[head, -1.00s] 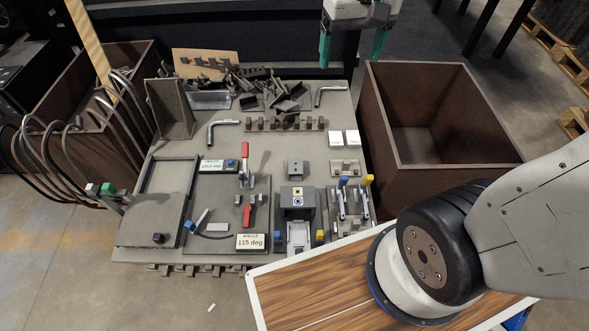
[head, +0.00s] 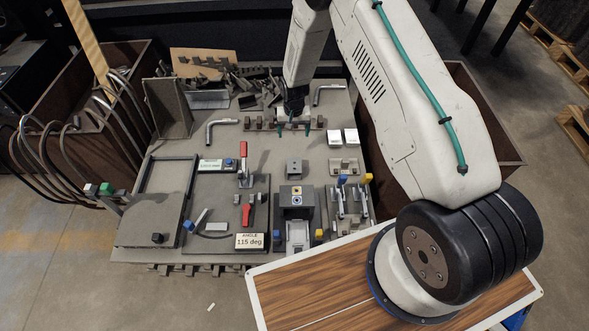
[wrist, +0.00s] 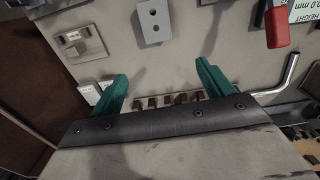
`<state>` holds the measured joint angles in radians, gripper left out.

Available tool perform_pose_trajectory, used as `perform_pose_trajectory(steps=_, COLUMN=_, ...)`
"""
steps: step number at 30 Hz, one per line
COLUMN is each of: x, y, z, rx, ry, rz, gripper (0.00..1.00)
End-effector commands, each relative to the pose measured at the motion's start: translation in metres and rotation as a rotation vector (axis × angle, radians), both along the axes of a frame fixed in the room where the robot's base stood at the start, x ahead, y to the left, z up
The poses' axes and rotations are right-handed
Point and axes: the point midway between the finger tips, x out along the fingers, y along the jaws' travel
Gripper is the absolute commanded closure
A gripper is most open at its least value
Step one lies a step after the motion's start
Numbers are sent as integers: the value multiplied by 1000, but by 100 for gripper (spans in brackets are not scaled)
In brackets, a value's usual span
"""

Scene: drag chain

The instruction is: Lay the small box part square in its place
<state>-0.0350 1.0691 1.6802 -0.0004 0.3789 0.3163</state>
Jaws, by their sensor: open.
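My gripper (head: 294,128) hangs over the back middle of the bench, above a row of small dark clips. In the wrist view my gripper (wrist: 163,88) has its two green fingers wide apart with nothing between them. A small grey box-shaped block (head: 295,167) with holes in its face sits in the middle of the bench, in front of my gripper. It also shows in the wrist view (wrist: 154,20), beyond the fingertips. Two small white blocks (head: 342,136) lie to the right of my gripper. I cannot tell for certain which of these is the box part.
A dark fixture (head: 298,196) stands in front of the grey block. Toggle clamps (head: 350,198) are on its right, and a plate with red levers (head: 225,215) on its left. Scrap metal (head: 255,82) is piled behind. A brown bin (head: 490,125) stands at the right, partly hidden by my arm.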

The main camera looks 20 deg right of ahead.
Motion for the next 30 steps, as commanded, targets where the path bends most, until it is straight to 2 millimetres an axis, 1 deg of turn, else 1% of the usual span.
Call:
perform_pose_trajectory(steps=1, x=-5, y=1, z=-30, rx=0, ry=9, rz=-7, gripper=20)
perform_pose_trajectory(steps=3, x=-9, y=1, z=-60, rx=-1, ry=12, rz=-16, gripper=20)
perform_pose_trajectory(steps=6, x=-15, y=2, z=-90, rx=0, ry=13, rz=-26, gripper=20)
perform_pose_trajectory(steps=9, x=-19, y=2, z=-106, rx=0, ry=13, rz=-32, gripper=20)
perform_pose_trajectory(steps=20, x=-22, y=3, z=-148, rx=0, ry=15, rz=-33, gripper=20)
perform_pose_trajectory(steps=25, x=-24, y=5, z=-175, rx=0, ry=15, rz=-33, gripper=20)
perform_pose_trajectory(steps=27, x=-23, y=5, z=-182, rx=0, ry=14, rz=-33, gripper=20)
perform_pose_trajectory(steps=30, x=-23, y=5, z=-188, rx=0, ry=14, rz=-33, gripper=20)
